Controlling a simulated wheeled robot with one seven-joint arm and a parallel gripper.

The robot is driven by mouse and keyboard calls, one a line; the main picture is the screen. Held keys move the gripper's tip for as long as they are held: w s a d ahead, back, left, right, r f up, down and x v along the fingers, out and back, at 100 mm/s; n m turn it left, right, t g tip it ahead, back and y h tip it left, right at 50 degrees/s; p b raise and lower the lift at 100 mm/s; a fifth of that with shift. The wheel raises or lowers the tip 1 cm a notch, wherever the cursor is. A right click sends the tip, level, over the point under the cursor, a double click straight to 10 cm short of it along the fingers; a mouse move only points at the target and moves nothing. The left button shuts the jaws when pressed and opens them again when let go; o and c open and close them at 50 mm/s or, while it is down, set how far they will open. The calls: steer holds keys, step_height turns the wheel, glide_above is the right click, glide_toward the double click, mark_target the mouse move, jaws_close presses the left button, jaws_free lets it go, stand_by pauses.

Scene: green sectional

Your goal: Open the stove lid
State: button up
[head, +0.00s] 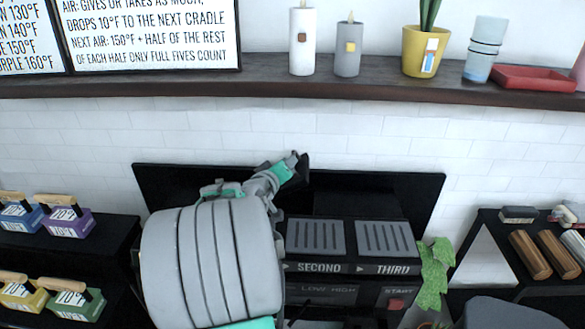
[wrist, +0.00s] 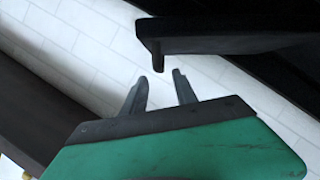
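The stove (head: 350,275) is a black unit with grey vented blocks marked SECOND and THIRD and a red START button (head: 397,291). A wide black panel (head: 400,195) stands behind the vents; I cannot tell whether it is the lid. My gripper (head: 301,160) is at the panel's upper edge, left of its right half. In the wrist view my gripper (wrist: 160,78) has its two fingers apart and empty. A black piece (wrist: 230,42) with a short downward peg (wrist: 157,56) lies just beyond the fingertips. My arm hides the stove's left part.
Handled coloured blocks (head: 70,222) stand at left.

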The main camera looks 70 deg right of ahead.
steer(key=x, duration=0.7)
steer(key=shift+s, duration=0.1)
jaws_close()
stand_by(1.1)
